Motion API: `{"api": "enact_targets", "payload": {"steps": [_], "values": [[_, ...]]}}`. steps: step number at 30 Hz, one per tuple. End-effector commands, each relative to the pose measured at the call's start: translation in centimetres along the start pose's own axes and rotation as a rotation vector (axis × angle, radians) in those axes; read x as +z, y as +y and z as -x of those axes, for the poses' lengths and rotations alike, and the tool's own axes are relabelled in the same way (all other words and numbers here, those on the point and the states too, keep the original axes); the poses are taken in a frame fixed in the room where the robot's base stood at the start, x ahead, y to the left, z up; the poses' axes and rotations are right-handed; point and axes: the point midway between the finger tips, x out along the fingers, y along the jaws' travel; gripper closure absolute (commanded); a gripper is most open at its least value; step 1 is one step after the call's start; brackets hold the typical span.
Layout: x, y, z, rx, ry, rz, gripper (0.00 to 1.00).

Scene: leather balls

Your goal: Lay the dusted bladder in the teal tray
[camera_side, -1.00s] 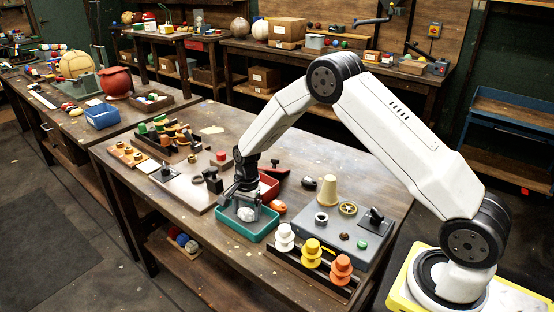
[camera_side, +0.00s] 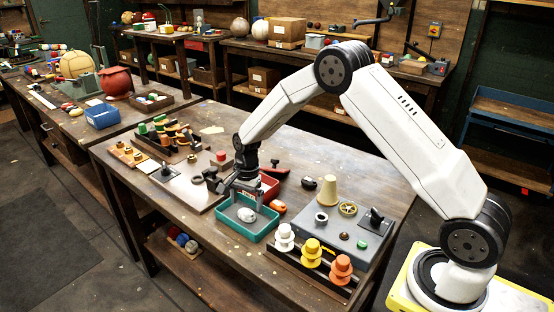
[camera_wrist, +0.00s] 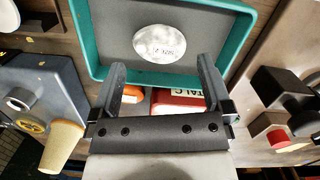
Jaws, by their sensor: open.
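The dusted bladder (camera_side: 246,214), a pale whitish oval, lies on the grey floor of the teal tray (camera_side: 232,230). In the wrist view the bladder (camera_wrist: 159,43) shows faint marks and rests inside the teal tray (camera_wrist: 82,30), clear of its walls. My gripper (camera_side: 243,196) is above the tray, on its far side in the side view. In the wrist view my gripper (camera_wrist: 160,75) has its two fingers wide apart with nothing between them, and the bladder lies beyond the fingertips.
A red container (camera_side: 268,187) marked "TALC" in the wrist view stands right behind the tray. An orange object (camera_side: 278,206) lies to its right. A grey panel (camera_side: 330,245) with a cone and knobs is right of the tray. White, yellow and orange stacked pieces (camera_side: 312,256) stand in front.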

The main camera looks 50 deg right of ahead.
Motion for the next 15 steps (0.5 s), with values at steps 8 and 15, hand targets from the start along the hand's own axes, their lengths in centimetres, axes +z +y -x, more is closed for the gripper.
{"api": "enact_targets", "payload": {"steps": [8,15], "values": [[0.0,-0.1,4.8,-0.003,0.001,0.0,0.0],[0.0,0.0,7.7,-0.002,0.0,0.0,0.0]]}}
